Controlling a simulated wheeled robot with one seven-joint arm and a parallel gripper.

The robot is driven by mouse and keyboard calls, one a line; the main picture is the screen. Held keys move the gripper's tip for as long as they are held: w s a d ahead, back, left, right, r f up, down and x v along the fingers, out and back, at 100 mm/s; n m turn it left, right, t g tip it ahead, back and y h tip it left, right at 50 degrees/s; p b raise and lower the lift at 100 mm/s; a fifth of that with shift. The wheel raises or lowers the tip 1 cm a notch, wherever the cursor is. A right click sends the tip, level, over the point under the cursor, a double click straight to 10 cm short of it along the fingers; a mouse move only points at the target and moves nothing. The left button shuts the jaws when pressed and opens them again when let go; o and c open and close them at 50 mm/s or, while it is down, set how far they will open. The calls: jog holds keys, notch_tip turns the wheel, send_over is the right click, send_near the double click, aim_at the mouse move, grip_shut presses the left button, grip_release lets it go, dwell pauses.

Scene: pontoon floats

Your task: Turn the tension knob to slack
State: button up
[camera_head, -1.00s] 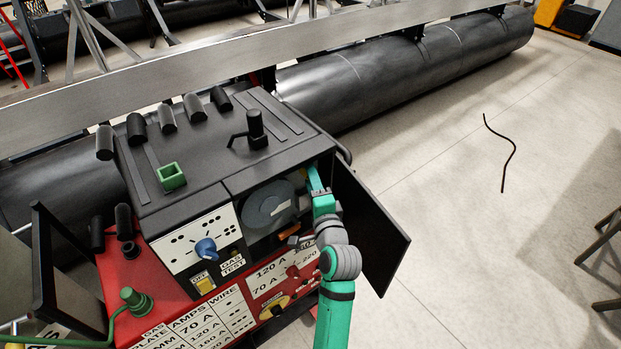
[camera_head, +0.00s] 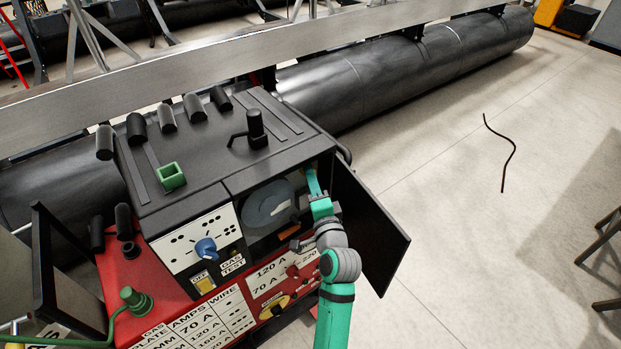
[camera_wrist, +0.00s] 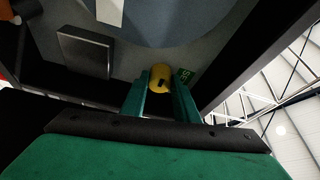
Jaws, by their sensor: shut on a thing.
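The tension knob (camera_wrist: 160,74) is yellow with a dark mark on its face. In the wrist view it sits between my fingertips, deep in the machine's open compartment. My gripper (camera_wrist: 160,86) is shut on the knob, a green finger on each side. A small green label (camera_wrist: 184,76) shows just right of the knob; its text is too small to read. In the head view my gripper (camera_head: 312,184) reaches into the compartment, and the knob is hidden there.
A grey wire spool (camera_head: 268,203) fills the compartment left of my gripper. The open black door (camera_head: 370,230) stands close on the right of my arm. A red control panel (camera_head: 270,286) lies below. The floor to the right is mostly clear.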

jog(key=o, duration=1.1)
jog(key=shift+c, duration=0.2)
jog(key=v, duration=1.1)
jog(key=shift+f, duration=0.15)
